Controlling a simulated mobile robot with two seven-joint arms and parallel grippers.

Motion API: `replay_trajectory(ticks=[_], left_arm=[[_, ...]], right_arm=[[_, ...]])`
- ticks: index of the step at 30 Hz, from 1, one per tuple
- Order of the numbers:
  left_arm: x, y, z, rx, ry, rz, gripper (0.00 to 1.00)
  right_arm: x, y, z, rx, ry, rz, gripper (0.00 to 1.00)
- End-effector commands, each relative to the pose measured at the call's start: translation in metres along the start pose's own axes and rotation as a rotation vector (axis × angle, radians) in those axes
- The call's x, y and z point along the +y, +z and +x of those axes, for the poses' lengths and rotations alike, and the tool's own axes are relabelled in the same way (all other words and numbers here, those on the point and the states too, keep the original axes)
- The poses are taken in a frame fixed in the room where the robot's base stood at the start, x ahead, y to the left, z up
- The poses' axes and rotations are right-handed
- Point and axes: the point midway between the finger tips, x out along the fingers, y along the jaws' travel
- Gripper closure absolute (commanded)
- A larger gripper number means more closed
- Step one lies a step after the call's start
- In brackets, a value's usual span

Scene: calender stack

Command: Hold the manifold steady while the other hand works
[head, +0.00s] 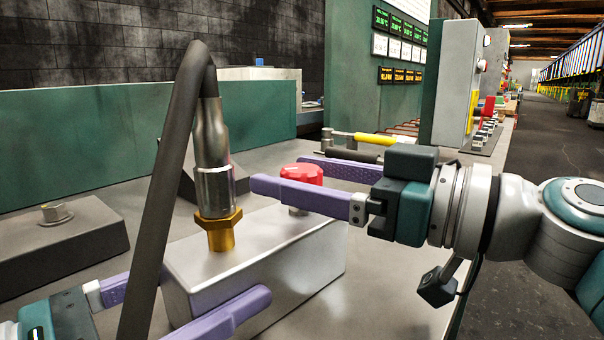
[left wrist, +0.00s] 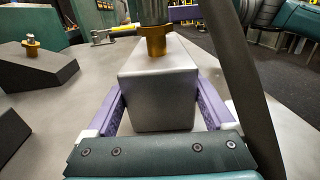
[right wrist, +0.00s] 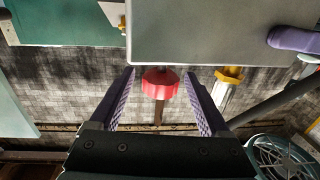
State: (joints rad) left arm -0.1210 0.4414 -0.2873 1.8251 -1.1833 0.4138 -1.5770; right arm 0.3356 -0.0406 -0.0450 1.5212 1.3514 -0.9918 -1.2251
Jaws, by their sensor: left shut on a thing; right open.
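The manifold, a silver metal block (head: 275,248), rests on the grey bench. My left gripper (left wrist: 160,102) is shut on it, one purple finger along each side. A brass fitting (head: 220,235) stands on the block, with a steel coupling (head: 214,160) and a dark hose (head: 150,220) above it. A red knob (head: 302,172) sits at the block's far end. My right gripper (right wrist: 160,78) is open, its fingers on either side of the red knob (right wrist: 160,84), with a gap at both sides. The hose hides part of the left gripper in the head view.
A dark sloped block (head: 65,250) with a small brass fitting (head: 55,212) lies at the left. A yellow-handled clamp (head: 375,139) and a grey control box (head: 455,85) stand behind the right gripper. The hose arches close over the left arm.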

Motion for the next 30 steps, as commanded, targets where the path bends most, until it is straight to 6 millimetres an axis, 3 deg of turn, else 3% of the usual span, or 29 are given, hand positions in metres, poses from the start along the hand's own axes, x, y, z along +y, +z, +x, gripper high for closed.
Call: replay_trajectory(ticks=[8, 27, 30], left_arm=[[0.0004, 0.0001, 0.0, 0.0, 0.001, 0.0, 0.68], [0.0004, 0.0, -0.0001, 0.0, 0.001, 0.0, 0.68], [0.0005, 0.0, -0.0001, 0.0, 0.001, 0.0, 0.68]], right_arm=[[-0.0002, -0.0001, 0.0015, 0.0, -0.001, 0.0, 0.21], [0.0, 0.0, 0.001, 0.0, 0.0, 0.0, 0.93], [0.0, 0.0, 0.001, 0.0, 0.0, 0.0, 1.0]])
